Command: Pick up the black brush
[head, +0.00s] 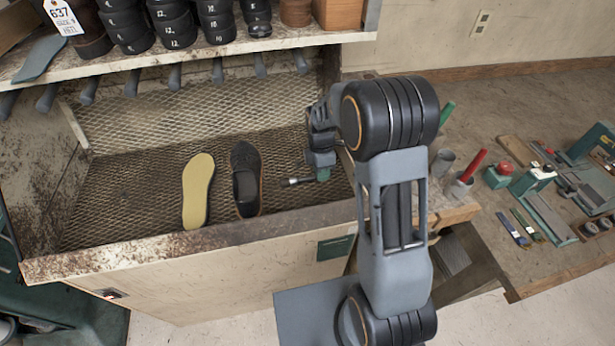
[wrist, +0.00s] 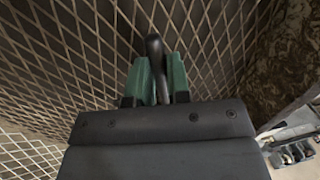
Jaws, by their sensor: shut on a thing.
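My gripper (head: 322,173) is over the right part of the mesh-floored bin, its green fingers partly hidden by my arm. It is shut on the black brush (head: 293,182), whose thin dark shaft and pale metal part stick out to the left of the fingers. In the wrist view, the green fingers of my gripper (wrist: 159,78) close around a rounded black end of the brush (wrist: 153,46). The rest of the brush is hidden there. I cannot tell whether it touches the mesh.
A dark shoe (head: 246,181) and a yellow sole (head: 197,191) lie on the mesh left of the brush. The bin's front rim (head: 150,247) is below them. A shelf (head: 270,43) with stacked black items overhangs behind. A workbench (head: 480,120) with cups and tools stands right.

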